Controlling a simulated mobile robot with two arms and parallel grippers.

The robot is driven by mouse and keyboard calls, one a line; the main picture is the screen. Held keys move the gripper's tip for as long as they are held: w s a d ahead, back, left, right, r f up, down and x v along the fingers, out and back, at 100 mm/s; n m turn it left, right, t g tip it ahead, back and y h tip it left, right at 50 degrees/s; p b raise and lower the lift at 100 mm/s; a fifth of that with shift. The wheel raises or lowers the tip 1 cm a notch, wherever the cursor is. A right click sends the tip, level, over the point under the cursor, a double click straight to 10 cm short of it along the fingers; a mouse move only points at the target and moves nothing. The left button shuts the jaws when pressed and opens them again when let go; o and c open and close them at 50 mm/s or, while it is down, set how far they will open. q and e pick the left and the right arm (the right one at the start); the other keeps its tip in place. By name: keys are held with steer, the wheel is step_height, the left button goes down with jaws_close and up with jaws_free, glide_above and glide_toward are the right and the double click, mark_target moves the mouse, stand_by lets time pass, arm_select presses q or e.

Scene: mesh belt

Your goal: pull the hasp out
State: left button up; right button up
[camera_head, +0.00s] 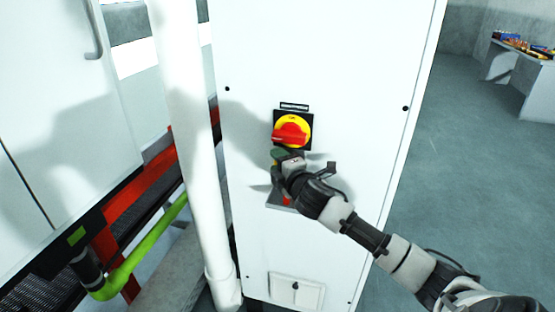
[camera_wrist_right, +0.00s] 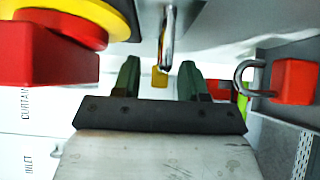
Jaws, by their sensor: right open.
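A narrow shiny metal piece (camera_wrist_right: 167,42), which looks like the hasp, points down between my fingers in the right wrist view. A small yellow part (camera_wrist_right: 160,79) shows just beyond it; I cannot tell if the two are joined. My right gripper (camera_head: 277,160) is just below the red and yellow rotary switch (camera_head: 292,132) on the white cabinet. In the wrist view its green fingers (camera_wrist_right: 158,80) are apart, one to each side of the metal piece, with gaps visible. In the head view the gripper hides the hasp. My left gripper is not in view.
A red padlock (camera_wrist_right: 295,82) with a metal shackle is right of my fingers in the wrist view. The switch's red handle (camera_wrist_right: 50,50) is close on the left. A white pipe (camera_head: 190,130) stands left of the cabinet (camera_head: 340,60). Open floor (camera_head: 470,190) lies to the right.

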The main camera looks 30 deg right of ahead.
steer(key=shift+w, duration=0.3)
jaws_close()
steer(key=shift+s+a+f+p, duration=0.1)
steer(key=shift+s+a+p, duration=0.3)
steer(key=shift+a, duration=0.1)
jaws_free()
steer(key=shift+s, duration=0.1)
